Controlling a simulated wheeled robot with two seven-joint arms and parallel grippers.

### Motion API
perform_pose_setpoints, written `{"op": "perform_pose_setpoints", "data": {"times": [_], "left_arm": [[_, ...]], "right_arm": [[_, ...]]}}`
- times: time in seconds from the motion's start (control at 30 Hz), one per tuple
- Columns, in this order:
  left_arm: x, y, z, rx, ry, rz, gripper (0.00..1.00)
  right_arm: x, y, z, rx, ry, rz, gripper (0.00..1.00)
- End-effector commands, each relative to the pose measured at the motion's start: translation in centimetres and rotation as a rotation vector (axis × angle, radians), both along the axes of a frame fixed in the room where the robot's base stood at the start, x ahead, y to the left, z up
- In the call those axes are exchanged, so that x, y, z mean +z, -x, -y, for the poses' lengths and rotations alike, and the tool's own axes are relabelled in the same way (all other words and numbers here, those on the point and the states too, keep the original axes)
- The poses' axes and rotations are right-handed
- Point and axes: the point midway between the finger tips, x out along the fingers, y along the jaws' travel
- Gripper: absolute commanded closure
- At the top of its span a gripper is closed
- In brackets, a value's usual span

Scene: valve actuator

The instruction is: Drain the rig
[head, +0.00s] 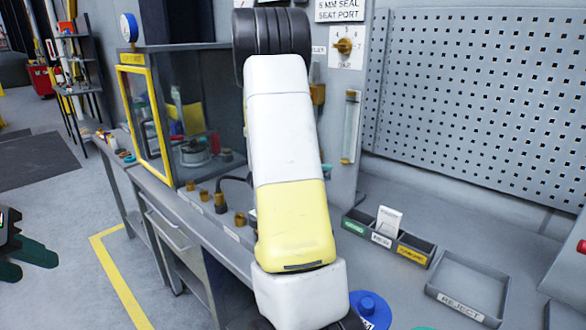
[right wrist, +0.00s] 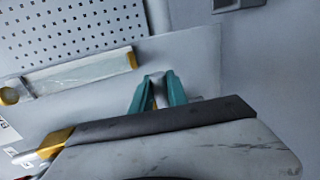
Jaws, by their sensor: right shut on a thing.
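My right gripper (right wrist: 160,92) shows teal fingers in the right wrist view, closed on a small brass part (right wrist: 158,99), mostly hidden between them. In the head view my white and yellow right arm hides most of that gripper. A sight tube (head: 350,127) with brass ends stands on the grey panel; it also shows in the right wrist view (right wrist: 75,73). A brass selector knob (head: 344,46) sits on a white dial plate above. Several brass fittings (head: 220,203) line the bench front. My left gripper (head: 30,259) is at the far left edge, partly cut off, fingers apart and empty.
A glass cabinet with a yellow frame (head: 153,130) and a gauge (head: 129,28) stand left. A divided tray (head: 359,227) holds a white card (head: 389,221). A REJECT tray (head: 480,290) and a blue round object (head: 370,306) are at the front. A pegboard (head: 480,95) stands behind.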

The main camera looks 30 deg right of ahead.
Motion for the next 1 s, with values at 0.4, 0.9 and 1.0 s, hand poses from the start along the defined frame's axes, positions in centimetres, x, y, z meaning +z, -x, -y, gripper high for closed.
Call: {"op": "perform_pose_setpoints", "data": {"times": [0.4, 0.9, 1.0], "left_arm": [[0.0, 0.0, 0.0, 0.0, 0.0, 0.0, 0.64], [0.0, 0.0, 0.0, 0.0, 0.0, 0.0, 0.64], [0.0, 0.0, 0.0, 0.0, 0.0, 0.0, 0.64]], "right_arm": [[-0.66, 0.05, -0.07, 0.001, -0.018, 0.045, 1.0], [-0.6, 0.04, -0.05, 0.0, -0.016, 0.044, 0.59], [-0.55, 0.03, -0.03, 0.0, -0.016, 0.045, 0.59]]}}
